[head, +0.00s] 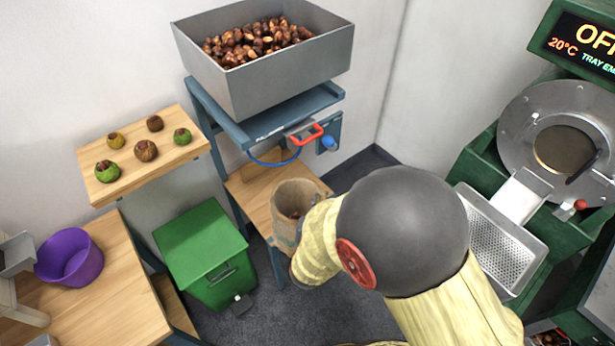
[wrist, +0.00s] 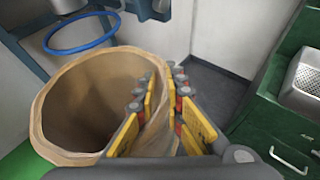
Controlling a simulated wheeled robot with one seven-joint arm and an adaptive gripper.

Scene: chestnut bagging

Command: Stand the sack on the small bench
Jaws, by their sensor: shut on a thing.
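The brown sack (head: 296,196) is open at the top and looks upright, in front of and over the front part of the small wooden bench (head: 250,188). I cannot tell whether its base touches the bench top. In the wrist view, the sack (wrist: 85,95) has its round mouth facing up at the left. My gripper (wrist: 163,88) is shut on the sack's wall at the right side of the mouth, one yellow finger inside and one outside. My own arm hides the gripper in the head view. Something dark shows inside the sack in the head view.
A grey hopper of chestnuts (head: 240,85) stands on a blue frame above the bench, with a red handle (head: 305,134) and blue hoop (head: 272,160) below. A green bin (head: 200,240) stands left of the bench. A green roaster (head: 475,185) stands at the right.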

